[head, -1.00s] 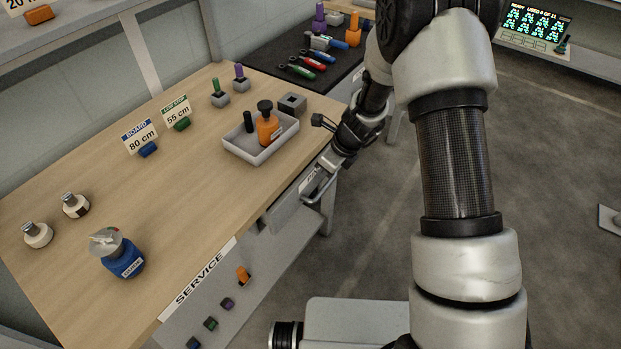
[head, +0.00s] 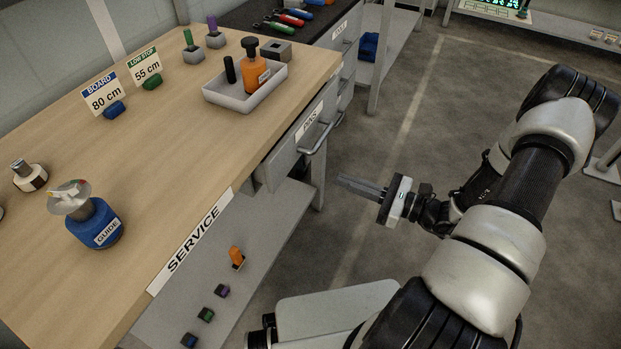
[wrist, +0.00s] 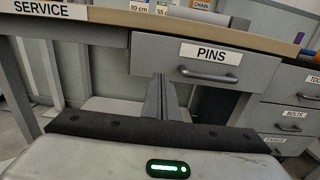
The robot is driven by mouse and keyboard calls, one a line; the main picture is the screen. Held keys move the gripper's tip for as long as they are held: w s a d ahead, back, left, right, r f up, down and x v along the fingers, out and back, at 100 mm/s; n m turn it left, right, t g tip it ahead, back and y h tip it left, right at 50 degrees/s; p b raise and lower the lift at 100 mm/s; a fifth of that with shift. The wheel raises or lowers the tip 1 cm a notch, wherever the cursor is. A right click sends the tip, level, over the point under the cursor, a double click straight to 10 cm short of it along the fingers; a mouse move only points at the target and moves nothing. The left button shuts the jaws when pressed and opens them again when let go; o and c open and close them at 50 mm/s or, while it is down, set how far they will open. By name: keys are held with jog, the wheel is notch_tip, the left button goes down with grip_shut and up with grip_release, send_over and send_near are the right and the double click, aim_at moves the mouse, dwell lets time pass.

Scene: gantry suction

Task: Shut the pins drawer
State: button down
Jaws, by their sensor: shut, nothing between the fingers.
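The pins drawer (head: 296,150) is under the right part of the wooden bench, with a PINS label and a bar handle (head: 316,138). Its front lies close under the bench edge; I cannot tell whether a small gap is left. In the wrist view the drawer front (wrist: 190,70) is ahead, its handle (wrist: 218,74) to the right of my fingers. My gripper (head: 342,183) is shut and empty, in free air in front of the drawer and clear of the handle. It also shows in the wrist view (wrist: 160,80).
A grey tray (head: 240,104) with an orange bottle (head: 256,76) stands on the bench above the drawer. A lower shelf (head: 270,240) holds small coloured pieces. A cabinet with more drawers (wrist: 285,120) is to the right. The floor around my gripper is clear.

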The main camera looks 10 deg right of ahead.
jog(key=b, duration=0.2)
send_near(286, 160)
jog(key=x, duration=0.5)
jog(key=shift+w+f, duration=0.2)
jog(key=shift+f, duration=0.05)
jog(key=shift+w+a, duration=0.35)
jog(key=shift+a, duration=0.1)
jog(key=x, duration=0.4)
jog(key=shift+a, duration=0.1)
jog(key=shift+w+a+r, duration=0.1)
jog(key=shift+r, duration=0.05)
